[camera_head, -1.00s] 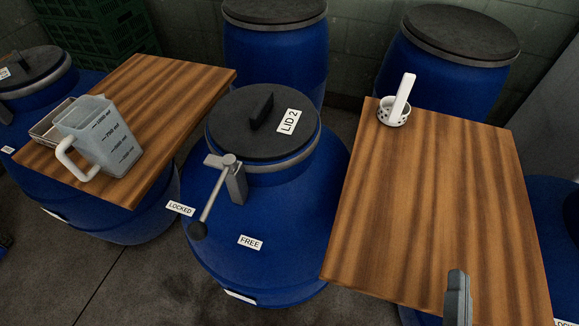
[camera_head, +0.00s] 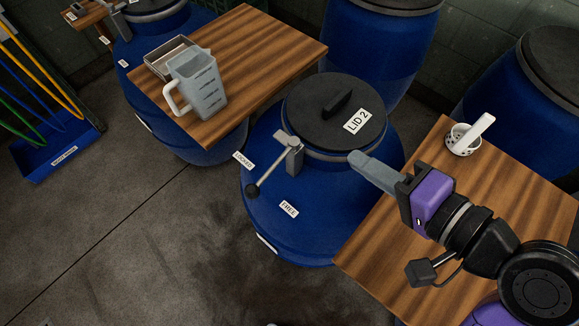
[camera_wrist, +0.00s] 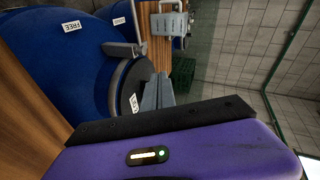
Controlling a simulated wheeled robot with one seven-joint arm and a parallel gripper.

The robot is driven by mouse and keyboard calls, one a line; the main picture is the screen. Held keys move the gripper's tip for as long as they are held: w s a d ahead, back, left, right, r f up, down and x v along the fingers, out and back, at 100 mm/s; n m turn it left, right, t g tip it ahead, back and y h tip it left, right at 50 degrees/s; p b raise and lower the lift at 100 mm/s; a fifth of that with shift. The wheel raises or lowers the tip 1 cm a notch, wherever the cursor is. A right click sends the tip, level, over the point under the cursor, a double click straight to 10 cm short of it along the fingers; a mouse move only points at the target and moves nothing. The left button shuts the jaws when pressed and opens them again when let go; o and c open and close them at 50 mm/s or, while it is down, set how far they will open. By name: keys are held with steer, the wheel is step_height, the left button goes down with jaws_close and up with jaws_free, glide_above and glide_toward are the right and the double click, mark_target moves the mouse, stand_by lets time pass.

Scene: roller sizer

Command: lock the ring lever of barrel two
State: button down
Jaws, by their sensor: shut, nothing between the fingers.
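Barrel two (camera_head: 262,225) is blue, with a black lid (camera_head: 305,115) marked LID 2 seated on its top. The rod points down-left, between the LOCKED label (camera_head: 243,160) and the FREE label (camera_head: 289,209), with the knob nearer LOCKED. My gripper (camera_head: 356,159) is shut and empty, right of the lever, near the lid's lower right edge. In the wrist view its fingers (camera_wrist: 158,92) partly overlap the lid; the lever bracket (camera_wrist: 124,49) shows beyond them.
A wooden table (camera_head: 360,245) with a perforated white cup (camera_head: 463,140) lies under my arm. Another table (camera_head: 270,45) at left holds a measuring jug (camera_head: 197,85) and a metal tray (camera_head: 160,58). More barrels stand behind. Open floor (camera_head: 130,230) lies front left.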

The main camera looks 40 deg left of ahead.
mark_target(271, 172)
steer(key=s+f+g+h, duration=0.1)
steer(key=s+f+g, duration=0.2)
steer(key=s, duration=0.2)
steer(key=shift+s+g, duration=0.3)
steer(key=shift+f, duration=0.15)
steer(key=x, duration=1.3)
steer(key=shift+a+f+p, duration=0.15)
steer(key=shift+a+p, duration=0.15)
steer(key=shift+w+a, duration=0.1)
